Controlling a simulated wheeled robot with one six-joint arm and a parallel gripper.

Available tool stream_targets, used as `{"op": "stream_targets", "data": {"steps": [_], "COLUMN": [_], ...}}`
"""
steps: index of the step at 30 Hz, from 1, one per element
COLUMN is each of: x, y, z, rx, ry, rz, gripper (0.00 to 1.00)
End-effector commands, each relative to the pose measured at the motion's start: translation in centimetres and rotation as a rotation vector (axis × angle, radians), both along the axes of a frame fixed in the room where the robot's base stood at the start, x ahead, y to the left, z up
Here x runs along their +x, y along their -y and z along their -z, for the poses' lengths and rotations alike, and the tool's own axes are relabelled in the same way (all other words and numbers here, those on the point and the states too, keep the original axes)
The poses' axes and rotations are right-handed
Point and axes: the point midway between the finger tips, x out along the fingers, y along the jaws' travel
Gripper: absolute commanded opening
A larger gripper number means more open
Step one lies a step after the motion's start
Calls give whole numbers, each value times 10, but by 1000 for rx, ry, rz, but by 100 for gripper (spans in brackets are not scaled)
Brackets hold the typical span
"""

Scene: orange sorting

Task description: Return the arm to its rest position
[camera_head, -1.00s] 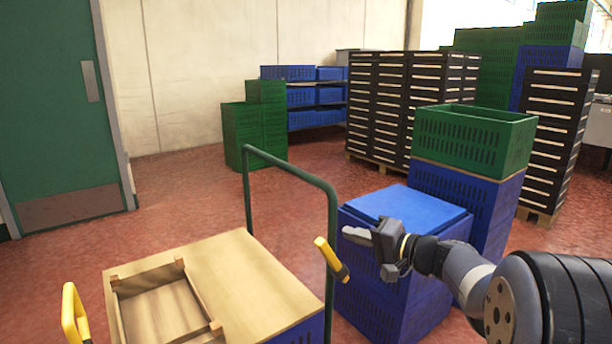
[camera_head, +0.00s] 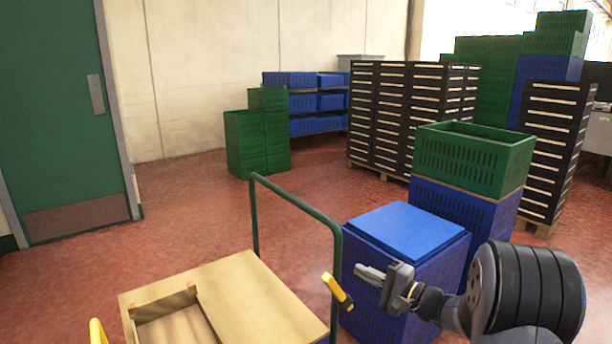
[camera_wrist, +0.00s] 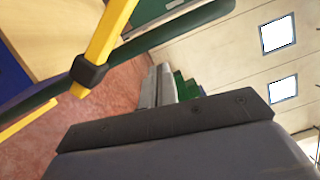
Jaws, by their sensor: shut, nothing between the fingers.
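My gripper (camera_head: 372,276) is at the lower right in the head view, its fingers together and empty, pointing left. It is in front of the blue crate stack and to the right of the cart's yellow-ended handle. My arm is folded at the lower right. In the wrist view the gripper's fingers (camera_wrist: 163,88) are close together at the middle, with nothing held.
A wooden-topped cart (camera_head: 262,300) with a green rail (camera_head: 300,205) and a yellow handle (camera_head: 338,291) stands at front left. A blue crate stack (camera_head: 408,232) is beside it, a green crate (camera_head: 474,160) behind. Open red floor (camera_head: 190,220) lies to the left.

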Motion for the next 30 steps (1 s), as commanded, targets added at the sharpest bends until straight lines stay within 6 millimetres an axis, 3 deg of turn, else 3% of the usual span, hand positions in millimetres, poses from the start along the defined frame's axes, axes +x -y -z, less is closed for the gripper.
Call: {"op": "stream_targets", "data": {"steps": [19, 30], "x": [4, -1], "y": [6, -1], "z": [4, 3], "rx": [72, -10], "ry": [-52, 10], "rz": [0, -1], "gripper": [0, 0]}}
